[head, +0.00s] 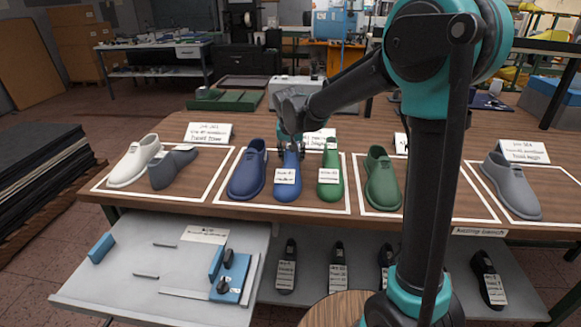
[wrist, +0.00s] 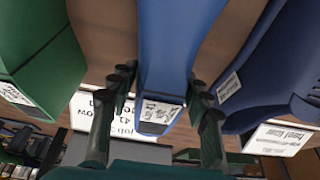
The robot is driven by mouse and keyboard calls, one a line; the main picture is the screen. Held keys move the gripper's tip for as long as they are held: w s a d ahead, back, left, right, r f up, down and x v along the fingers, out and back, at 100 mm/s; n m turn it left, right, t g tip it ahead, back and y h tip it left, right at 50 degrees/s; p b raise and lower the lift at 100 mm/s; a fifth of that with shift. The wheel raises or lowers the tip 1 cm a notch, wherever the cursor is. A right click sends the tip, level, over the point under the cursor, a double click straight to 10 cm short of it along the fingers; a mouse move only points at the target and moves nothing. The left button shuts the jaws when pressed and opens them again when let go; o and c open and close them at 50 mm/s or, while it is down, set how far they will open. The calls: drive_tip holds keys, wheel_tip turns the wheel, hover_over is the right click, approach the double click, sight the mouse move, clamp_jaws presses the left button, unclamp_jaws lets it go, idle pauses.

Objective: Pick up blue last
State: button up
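The blue last (head: 289,184) stands on the bench between a blue shoe (head: 247,172) and a green last (head: 330,172), with a white label on its front. My gripper (head: 290,148) is low over its far end. In the wrist view the blue last (wrist: 175,40) runs between my gripper's fingers (wrist: 160,88). The fingers are spread, one pair on each side of it. A gap shows on the left; on the right the fingers are very near, and I cannot tell if they touch.
White outlines divide the bench top (head: 221,211). A white shoe (head: 135,160), a grey last (head: 172,167), a green shoe (head: 382,180) and a grey shoe (head: 510,186) stand in other areas. A label card (head: 207,133) stands behind. Below are an open drawer (head: 130,300) and several black lasts (head: 287,266).

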clamp_jaws()
drive_tip(key=shift+r, duration=0.15)
